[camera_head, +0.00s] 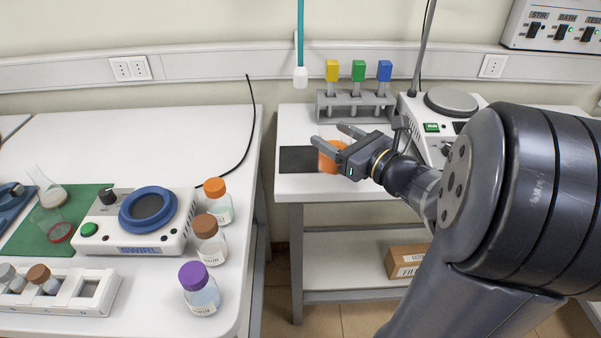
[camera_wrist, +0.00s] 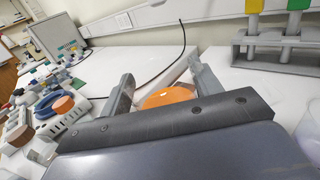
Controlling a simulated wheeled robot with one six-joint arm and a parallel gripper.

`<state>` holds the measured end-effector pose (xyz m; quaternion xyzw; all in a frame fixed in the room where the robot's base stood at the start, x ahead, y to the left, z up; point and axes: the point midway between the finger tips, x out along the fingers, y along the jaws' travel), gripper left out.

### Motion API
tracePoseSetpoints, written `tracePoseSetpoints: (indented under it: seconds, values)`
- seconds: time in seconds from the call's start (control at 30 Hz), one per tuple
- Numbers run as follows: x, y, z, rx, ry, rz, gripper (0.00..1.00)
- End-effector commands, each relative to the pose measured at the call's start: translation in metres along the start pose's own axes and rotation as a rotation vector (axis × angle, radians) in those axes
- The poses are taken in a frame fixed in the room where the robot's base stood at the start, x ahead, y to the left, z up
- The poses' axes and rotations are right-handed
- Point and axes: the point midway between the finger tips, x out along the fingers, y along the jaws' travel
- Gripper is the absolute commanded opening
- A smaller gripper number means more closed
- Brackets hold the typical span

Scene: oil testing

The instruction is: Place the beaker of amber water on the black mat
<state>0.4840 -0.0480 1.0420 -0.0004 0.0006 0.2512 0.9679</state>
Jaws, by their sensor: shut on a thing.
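The beaker of amber water (camera_head: 328,163) is between the fingers of my gripper (camera_head: 334,137), at the right edge of the black mat (camera_head: 297,160). In the wrist view the orange liquid (camera_wrist: 168,96) shows between the two fingers of my gripper (camera_wrist: 160,85), which is shut on the beaker. The beaker's clear upper wall is faint, and the gripper hides part of it. I cannot tell whether its base touches the mat or the table. The left part of the mat is bare.
A grey rack (camera_head: 356,106) with yellow, green and blue-topped items stands behind the gripper. A white hotplate device (camera_head: 431,128) is at right. A teal cord with a white end (camera_head: 300,76) hangs above. Bottles (camera_head: 218,202) line the left table's edge, across a gap.

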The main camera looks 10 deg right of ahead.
Motion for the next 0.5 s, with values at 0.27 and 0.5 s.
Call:
tracePoseSetpoints:
  seconds: [0.27,0.5]
  values:
    - [-0.028,0.004,-0.017,-0.003,-0.003,0.005,0.3]
    - [-0.033,0.006,-0.019,-0.001,-0.002,0.004,0.3]
